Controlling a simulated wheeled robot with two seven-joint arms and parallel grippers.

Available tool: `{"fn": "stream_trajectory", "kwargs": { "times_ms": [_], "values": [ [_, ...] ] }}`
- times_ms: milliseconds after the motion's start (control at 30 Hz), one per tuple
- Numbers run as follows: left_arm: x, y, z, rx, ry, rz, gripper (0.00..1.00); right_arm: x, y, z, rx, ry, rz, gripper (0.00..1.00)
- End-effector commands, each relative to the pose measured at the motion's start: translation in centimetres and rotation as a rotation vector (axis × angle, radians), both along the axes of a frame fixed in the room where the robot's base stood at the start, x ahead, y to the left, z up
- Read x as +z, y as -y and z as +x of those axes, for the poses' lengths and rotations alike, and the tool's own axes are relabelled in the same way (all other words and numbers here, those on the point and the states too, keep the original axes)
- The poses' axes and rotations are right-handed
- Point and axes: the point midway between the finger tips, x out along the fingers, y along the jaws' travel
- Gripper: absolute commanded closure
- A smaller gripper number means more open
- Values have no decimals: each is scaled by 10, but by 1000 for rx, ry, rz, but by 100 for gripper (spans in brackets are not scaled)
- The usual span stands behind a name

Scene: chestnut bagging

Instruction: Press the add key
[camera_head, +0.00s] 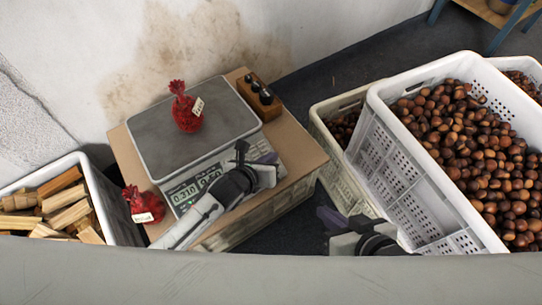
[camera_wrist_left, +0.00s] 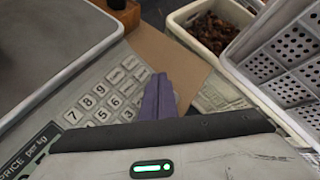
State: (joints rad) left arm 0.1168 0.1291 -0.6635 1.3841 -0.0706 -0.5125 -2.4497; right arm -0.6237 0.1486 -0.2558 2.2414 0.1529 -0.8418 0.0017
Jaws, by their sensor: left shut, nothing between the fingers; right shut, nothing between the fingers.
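The scale (camera_head: 165,145) has a grey weighing plate and a front panel with digits, part of them behind my left arm. I cannot tell which is the add key. My left gripper (camera_head: 267,160) is shut and empty over the keypad. Its purple fingers also show in the left wrist view (camera_wrist_left: 158,97), covering part of the panel; contact cannot be told. My right gripper (camera_head: 331,219) is shut and empty, away from the scale.
A red net bag (camera_head: 186,112) with a tag stands on the plate; another (camera_head: 147,206) lies left of the scale. A small wooden block with dark knobs (camera_head: 259,97) stands behind. A wood crate (camera_head: 98,190) is left, chestnut crates (camera_head: 375,150) right.

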Motion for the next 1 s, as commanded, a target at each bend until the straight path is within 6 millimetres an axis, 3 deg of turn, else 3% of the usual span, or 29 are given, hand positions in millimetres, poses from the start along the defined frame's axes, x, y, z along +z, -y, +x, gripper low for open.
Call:
{"fn": "stream_trajectory", "kwargs": {
  "times_ms": [133, 533, 1000],
  "values": [
    [10, 1, -2, -1, 1, 1, 100, 12, 1, 0, 0, 1, -1, 100],
    [11, 2, -2, -1, 1, 0, 100, 14, 1, 1, 0, 2, -2, 100],
    [52, 9, -12, -2, 2, 1, 100, 62, 1, 1, 0, 2, -2, 100]
  ]
}}
